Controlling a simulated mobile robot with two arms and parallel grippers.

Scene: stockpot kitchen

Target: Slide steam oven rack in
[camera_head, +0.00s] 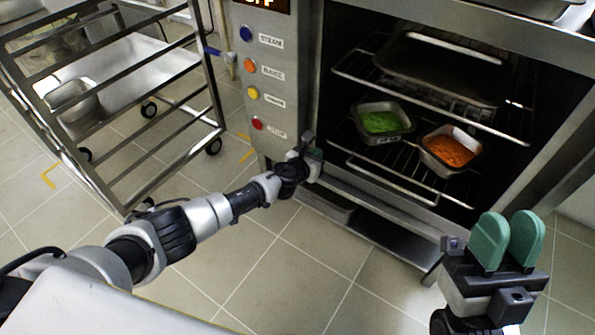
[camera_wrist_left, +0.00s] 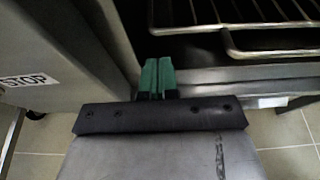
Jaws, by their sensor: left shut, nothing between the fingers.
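The steam oven (camera_head: 440,20) stands open, with wire racks inside. The lower wire rack (camera_head: 400,182) carries a small pan of green food (camera_head: 381,122) and a pan of orange food (camera_head: 450,150). Its front bar (camera_wrist_left: 270,53) shows close to the oven's front edge in the left wrist view. My left gripper (camera_head: 312,155) is at the oven's lower left front corner, left of the rack. Its green fingers (camera_wrist_left: 158,77) are shut together, empty and apart from the rack. My right gripper (camera_head: 508,240) is at the lower right, its green fingers upward, slightly apart and empty.
A large dark tray (camera_head: 440,70) lies on an upper rack. The control panel (camera_head: 262,80) with coloured buttons is left of the opening. A metal trolley (camera_head: 130,120) stands at the left on wheels. Tiled floor (camera_head: 270,270) is clear before the oven.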

